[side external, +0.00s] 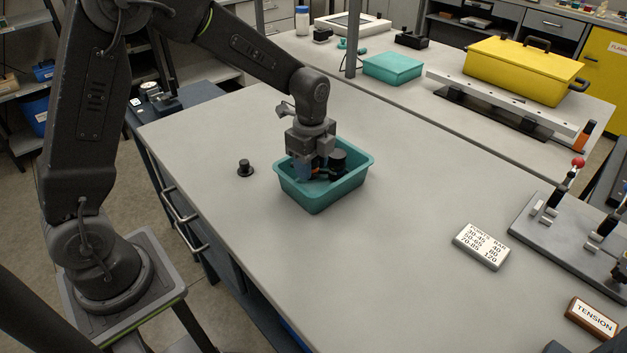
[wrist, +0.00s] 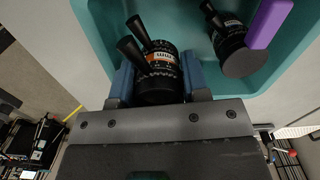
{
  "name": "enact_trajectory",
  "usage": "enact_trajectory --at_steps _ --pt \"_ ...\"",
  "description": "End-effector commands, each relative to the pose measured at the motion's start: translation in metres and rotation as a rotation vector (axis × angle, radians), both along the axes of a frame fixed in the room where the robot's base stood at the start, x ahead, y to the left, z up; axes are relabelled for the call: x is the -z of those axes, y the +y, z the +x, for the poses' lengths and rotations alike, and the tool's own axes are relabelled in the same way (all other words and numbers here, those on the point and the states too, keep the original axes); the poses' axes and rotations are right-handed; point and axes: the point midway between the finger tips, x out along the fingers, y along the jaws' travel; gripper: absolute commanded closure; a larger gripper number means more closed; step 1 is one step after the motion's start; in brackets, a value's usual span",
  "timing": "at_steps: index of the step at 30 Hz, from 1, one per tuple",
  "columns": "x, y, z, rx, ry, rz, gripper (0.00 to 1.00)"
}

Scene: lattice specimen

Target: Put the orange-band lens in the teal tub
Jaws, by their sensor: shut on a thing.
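The orange-band lens (wrist: 158,68) is a black barrel with white scale marks, an orange label and two dark levers. My gripper (side external: 308,174) is shut on it, one blue finger on each side in the wrist view. The teal tub (side external: 320,198) stands on the bench, and my gripper reaches down inside its walls. The tub's wall also shows in the wrist view (wrist: 98,30). In the side view the held lens is mostly hidden by my gripper. Whether it touches the tub floor cannot be told.
A second black lens (wrist: 232,45) with a purple piece lies in the tub, right of the held one. A small black object (side external: 245,168) stands on the bench left of the tub. A printed card (side external: 481,246) lies to the right. The bench between is clear.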

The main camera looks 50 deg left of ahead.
Motion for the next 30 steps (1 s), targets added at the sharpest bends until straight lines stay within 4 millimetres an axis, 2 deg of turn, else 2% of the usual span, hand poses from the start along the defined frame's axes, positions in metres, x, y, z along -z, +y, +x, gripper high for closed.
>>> enact_trajectory --at_steps 13,24,25,28,30 --pt "0.047 0.001 0.0 -0.001 0.0 0.0 0.85" --pt "0.051 0.001 0.001 -0.001 -0.002 0.0 0.85" --pt "0.052 0.001 0.0 -0.001 -0.001 0.0 0.57" --pt "0.051 0.001 0.0 -0.001 -0.001 0.0 0.47" --pt "0.051 0.001 0.0 -0.001 -0.001 0.0 0.47"
